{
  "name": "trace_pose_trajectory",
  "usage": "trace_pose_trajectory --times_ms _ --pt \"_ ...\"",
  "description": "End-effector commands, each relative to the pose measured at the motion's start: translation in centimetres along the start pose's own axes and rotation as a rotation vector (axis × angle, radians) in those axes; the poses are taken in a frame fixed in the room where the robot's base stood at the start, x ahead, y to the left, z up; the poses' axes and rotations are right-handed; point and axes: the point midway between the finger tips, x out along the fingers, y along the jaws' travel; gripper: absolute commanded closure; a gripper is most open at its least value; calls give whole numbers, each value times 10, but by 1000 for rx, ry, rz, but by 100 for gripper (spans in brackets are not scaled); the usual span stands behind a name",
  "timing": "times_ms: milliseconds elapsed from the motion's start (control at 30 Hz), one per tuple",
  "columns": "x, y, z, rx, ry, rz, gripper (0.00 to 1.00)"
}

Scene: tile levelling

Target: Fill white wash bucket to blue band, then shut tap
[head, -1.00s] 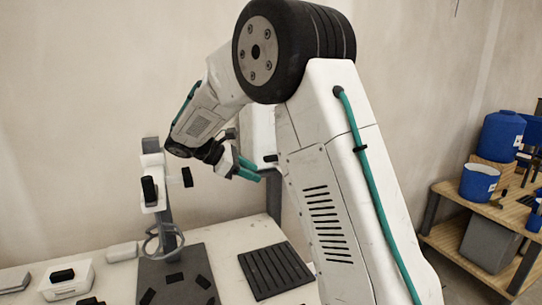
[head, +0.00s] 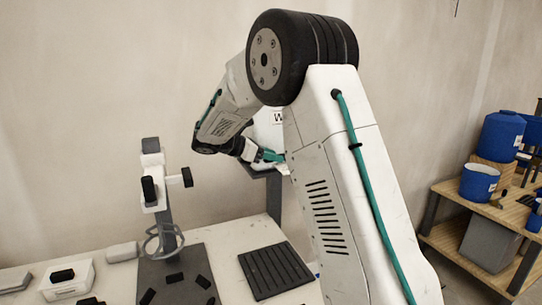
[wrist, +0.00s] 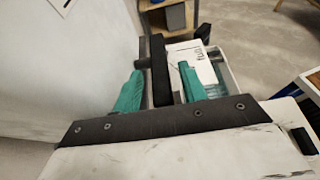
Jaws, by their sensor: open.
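My gripper (head: 270,155) is beside a white container (head: 268,130) that stands on a grey shelf, partly hidden by my arm. In the wrist view my gripper's two teal fingers (wrist: 160,88) are apart. A black upright bar (wrist: 160,68), perhaps a tap lever, shows between them; I cannot tell whether they touch it. Beyond is a white surface with the word "full" (wrist: 202,62), beside a clear-walled part. I cannot make out a blue band, water or a white wash bucket for certain.
A blue bucket (head: 479,183) and a blue drum (head: 500,137) stand on a wooden rack at the right. The white bench holds a black ribbed mat (head: 276,271) and a grey stand with a white-and-black device (head: 153,185). Bare floor shows at the wrist view's upper right.

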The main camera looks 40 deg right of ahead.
Motion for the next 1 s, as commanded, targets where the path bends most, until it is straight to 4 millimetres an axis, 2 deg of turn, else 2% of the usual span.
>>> trace_pose_trajectory --times_ms 200,233,367,767,1000 --pt "0 0 0 0 0 0 58" --pt "0 0 0 0 0 0 64" --pt "0 0 0 0 0 0 100" --pt "-3 -2 -1 -19 -1 47 100" --pt "-16 -8 -6 -82 0 199 100"
